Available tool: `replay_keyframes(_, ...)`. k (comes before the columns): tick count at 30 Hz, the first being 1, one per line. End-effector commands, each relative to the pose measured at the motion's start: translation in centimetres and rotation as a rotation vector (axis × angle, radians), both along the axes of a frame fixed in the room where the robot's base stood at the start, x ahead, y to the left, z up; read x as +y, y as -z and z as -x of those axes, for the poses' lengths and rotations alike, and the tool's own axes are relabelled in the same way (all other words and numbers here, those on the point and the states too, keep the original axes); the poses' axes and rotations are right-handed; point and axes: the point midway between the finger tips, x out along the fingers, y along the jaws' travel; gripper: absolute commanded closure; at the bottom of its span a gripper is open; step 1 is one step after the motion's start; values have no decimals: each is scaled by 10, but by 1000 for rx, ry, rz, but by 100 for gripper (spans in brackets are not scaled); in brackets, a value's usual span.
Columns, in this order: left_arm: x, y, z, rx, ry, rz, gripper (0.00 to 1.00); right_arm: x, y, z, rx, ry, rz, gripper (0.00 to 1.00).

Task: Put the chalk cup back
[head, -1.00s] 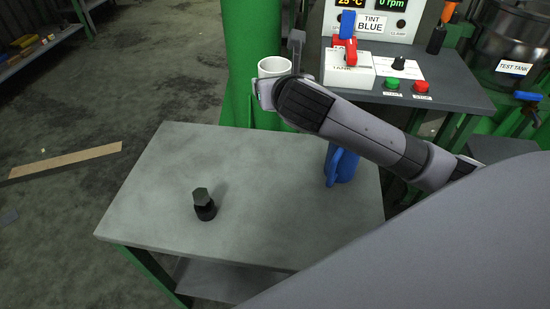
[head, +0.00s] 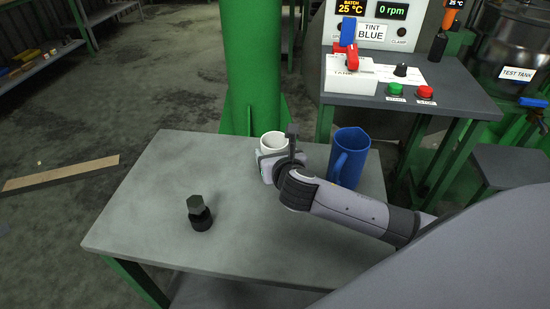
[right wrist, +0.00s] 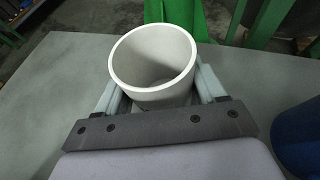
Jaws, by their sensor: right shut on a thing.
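The chalk cup, a white open-topped cup (head: 273,142), is near the back edge of the grey table (head: 150,215). My right gripper (head: 272,160) is shut on it, one finger on each side. In the right wrist view the cup (right wrist: 152,68) is upright and looks empty, between the two fingers (right wrist: 158,98). I cannot tell whether its base touches the table. My left gripper is not in view.
A blue jug (head: 350,155) stands close to the right of the cup. A black bolt-like part (head: 199,213) stands at the table's front left. A green column (head: 252,70) rises behind the table. The control panel bench (head: 440,95) is at the back right. The table's left half is mostly clear.

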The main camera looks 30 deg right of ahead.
Motion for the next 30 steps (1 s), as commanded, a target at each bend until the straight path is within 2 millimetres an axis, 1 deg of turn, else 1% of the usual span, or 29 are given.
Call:
replay_keyframes(1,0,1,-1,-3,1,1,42,0,6,0,-1,0,0,66)
replay_keyframes(6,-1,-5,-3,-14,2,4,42,0,5,0,-3,-1,-1,66)
replay_keyframes(11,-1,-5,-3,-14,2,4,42,0,7,0,-2,-1,0,66)
replay_keyframes(12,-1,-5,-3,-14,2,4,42,0,8,0,-2,-1,-1,27)
replay_keyframes(14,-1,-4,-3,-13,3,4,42,0,7,0,-2,-1,-1,8)
replay_keyframes(15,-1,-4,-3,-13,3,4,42,0,7,0,-2,-1,-1,5)
replay_keyframes(22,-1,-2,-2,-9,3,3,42,0,7,0,-2,-1,-1,5)
replay_keyframes(25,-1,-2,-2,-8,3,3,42,0,4,0,-3,-1,-1,5)
replay_keyframes(28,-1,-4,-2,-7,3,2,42,2,1,7,-2,-1,1,5)
replay_keyframes(30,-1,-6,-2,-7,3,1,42,5,-3,15,-1,-3,0,5)
